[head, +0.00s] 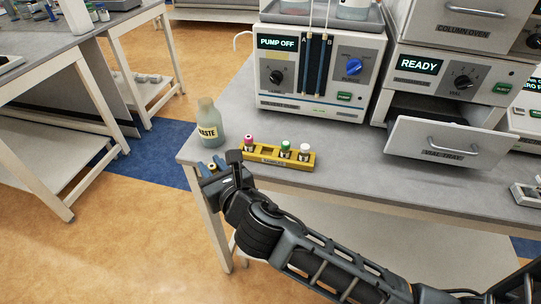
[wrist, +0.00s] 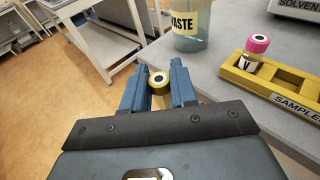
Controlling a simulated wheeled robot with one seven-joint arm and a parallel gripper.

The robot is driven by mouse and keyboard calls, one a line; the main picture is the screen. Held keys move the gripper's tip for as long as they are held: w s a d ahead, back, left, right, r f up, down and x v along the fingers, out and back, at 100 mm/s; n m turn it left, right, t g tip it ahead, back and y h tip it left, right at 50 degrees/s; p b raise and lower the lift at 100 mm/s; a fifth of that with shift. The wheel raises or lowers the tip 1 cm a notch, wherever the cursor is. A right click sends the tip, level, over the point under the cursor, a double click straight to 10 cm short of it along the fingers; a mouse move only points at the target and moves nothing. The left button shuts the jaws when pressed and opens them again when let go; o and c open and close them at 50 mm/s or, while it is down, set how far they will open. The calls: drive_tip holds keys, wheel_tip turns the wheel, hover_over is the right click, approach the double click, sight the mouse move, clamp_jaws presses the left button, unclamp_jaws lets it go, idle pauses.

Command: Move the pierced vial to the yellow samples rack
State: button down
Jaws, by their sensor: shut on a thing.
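The vial (head: 212,166) is held off the left front corner of the bench, left of the rack. Most of its body is hidden between the fingers (wrist: 156,88). The yellow samples rack (head: 270,162) lies on the bench near its front edge. It holds a pink-capped vial (head: 249,142), a green-capped vial (head: 285,148) and a white-capped vial (head: 304,151). A gap shows between pink and green. The rack also shows at right in the wrist view (wrist: 262,83).
A waste bottle (head: 209,128) stands at the bench's left corner, just behind my gripper. A pump unit (head: 320,75) stands behind the rack. An open drawer (head: 440,145) juts out at right. Bare bench top (head: 365,160) lies between rack and drawer.

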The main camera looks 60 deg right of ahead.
drive_tip(key=s+d+r+m+g+h+b, duration=0.1)
drive_tip(key=s+d+r+m+g+h, duration=0.45)
drive_tip(key=s+d, duration=0.3)
drive_tip(key=s+d+r+m+g+h+b, duration=0.2)
drive_tip(key=s+d+r+m+g+h, duration=0.2)
drive_tip(key=s+d+r+m+g, duration=0.4)
drive_tip(key=shift+n+t, duration=0.65)
drive_tip(key=shift+n, duration=0.2)
drive_tip(key=w+a+f, duration=0.1)
drive_tip(key=w+f, duration=0.2)
drive_tip(key=w+a+f, duration=0.1)
drive_tip(key=w+f, duration=0.2)
drive_tip(key=w, duration=0.1)
drive_tip(key=w+a+f, duration=0.1)
drive_tip(key=w+f, duration=0.2)
drive_tip(key=w, duration=0.1)
drive_tip(key=shift+w, duration=0.2)
drive_tip(key=shift+f, duration=2.05)
drive_tip(key=c, duration=1.2)
unclamp_jaws()
drive_tip(key=shift+f, duration=0.1)
drive_tip(key=shift+o, duration=0.2)
drive_tip(key=v, duration=1.2)
